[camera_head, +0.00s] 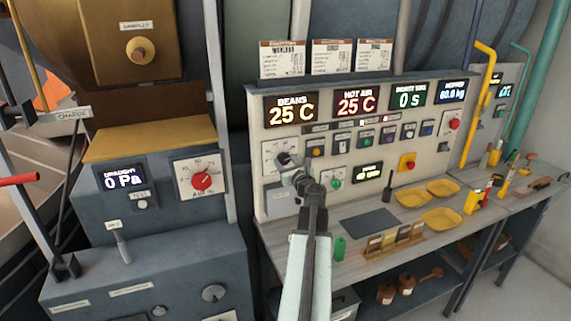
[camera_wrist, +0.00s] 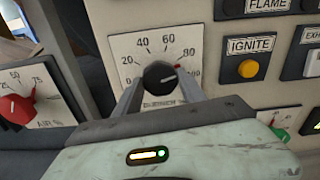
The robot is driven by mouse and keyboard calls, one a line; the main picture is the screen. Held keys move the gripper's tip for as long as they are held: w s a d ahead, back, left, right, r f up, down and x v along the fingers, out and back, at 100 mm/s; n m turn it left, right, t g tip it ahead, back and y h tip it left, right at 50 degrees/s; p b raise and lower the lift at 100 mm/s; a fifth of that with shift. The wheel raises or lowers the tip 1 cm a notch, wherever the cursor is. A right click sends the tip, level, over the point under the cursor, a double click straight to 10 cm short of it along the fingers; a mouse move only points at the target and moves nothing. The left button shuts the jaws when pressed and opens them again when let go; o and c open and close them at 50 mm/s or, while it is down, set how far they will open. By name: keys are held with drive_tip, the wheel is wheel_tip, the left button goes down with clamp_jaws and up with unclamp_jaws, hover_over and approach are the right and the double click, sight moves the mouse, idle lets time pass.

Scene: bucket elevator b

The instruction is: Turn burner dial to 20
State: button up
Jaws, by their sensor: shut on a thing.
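The burner dial (camera_wrist: 160,75) is a black round knob on a white scale plate (camera_wrist: 118,45) marked 0 to 100, with "BURNER" lettered below. A red mark sits at the knob's right side, near 80 to 100; the exact reading is hard to tell. My gripper (camera_wrist: 160,84) is shut on the knob, one grey finger at its left and one at its right. In the head view my gripper (camera_head: 290,165) is at the panel's left part and hides the knob; part of the scale plate (camera_head: 269,150) shows beside it.
Right of the dial is the yellow IGNITE button (camera_wrist: 248,68). A green knob (camera_wrist: 280,130) is lower right. The red AIR dial (camera_head: 203,181) is on the cabinet to the left. Yellow trays (camera_head: 441,217) stand on the bench below the panel.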

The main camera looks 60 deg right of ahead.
drive_tip(key=shift+w+r+n, duration=0.1)
drive_tip(key=shift+n, duration=0.3)
drive_tip(key=n, duration=0.5)
drive_tip(key=shift+n, duration=0.3)
drive_tip(key=n, duration=0.3)
drive_tip(key=shift+n, duration=0.3)
drive_tip(key=n, duration=0.3)
drive_tip(key=shift+n, duration=0.4)
drive_tip(key=n, duration=0.6)
drive_tip(key=shift+d, duration=0.1)
drive_tip(key=n, duration=0.6)
drive_tip(key=shift+n, duration=0.3)
